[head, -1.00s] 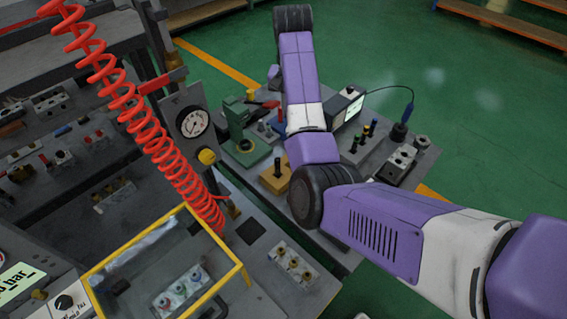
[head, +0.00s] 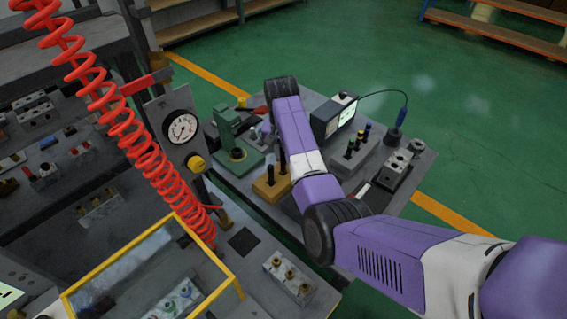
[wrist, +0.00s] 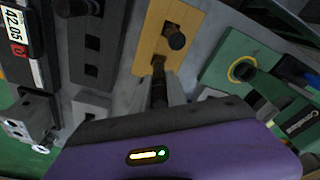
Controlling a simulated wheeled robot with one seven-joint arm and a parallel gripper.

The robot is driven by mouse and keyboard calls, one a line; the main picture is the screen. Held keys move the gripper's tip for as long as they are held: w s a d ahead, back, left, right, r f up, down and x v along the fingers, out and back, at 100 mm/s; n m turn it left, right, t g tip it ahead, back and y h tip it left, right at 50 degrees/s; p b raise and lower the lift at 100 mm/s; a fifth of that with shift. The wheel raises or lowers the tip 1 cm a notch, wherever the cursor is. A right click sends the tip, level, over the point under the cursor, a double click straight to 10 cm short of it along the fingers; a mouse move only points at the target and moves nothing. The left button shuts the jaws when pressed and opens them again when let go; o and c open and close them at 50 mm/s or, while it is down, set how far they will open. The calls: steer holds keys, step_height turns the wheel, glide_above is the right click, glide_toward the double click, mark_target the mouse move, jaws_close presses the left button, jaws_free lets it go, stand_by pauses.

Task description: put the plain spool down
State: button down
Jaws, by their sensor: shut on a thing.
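My gripper (wrist: 160,94) shows at the bottom middle of the wrist view. Its pale fingers are shut on a dark spool (wrist: 159,86), which fits the plain spool. The spool's far end meets a hole in the tan wooden block (wrist: 145,52); how deep it sits I cannot tell. Another dark spool (wrist: 176,40) stands in the block's other hole. In the head view the wooden block (head: 268,193) shows two dark upright pieces on it. My purple arm hides the gripper's fingers there.
A green fixture (head: 229,128) stands close beside the block. A grey rack (head: 352,164) with several spools, a screen meter (head: 343,117) and a metal valve block (head: 394,172) stand to the right. A red coiled hose (head: 135,140) and gauge (head: 182,128) are at the left.

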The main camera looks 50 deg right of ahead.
mark_target(284, 164)
steer(key=shift+f, duration=2.15)
steer(key=shift+f, duration=0.2)
steer(key=c, duration=1.3)
jaws_free()
steer(key=shift+c, duration=0.2)
steer(key=shift+r, duration=0.1)
step_height(284, 164, up, 12)
steer(key=a+b, duration=0.1)
steer(key=shift+s, duration=0.45)
steer(key=shift+a, duration=0.1)
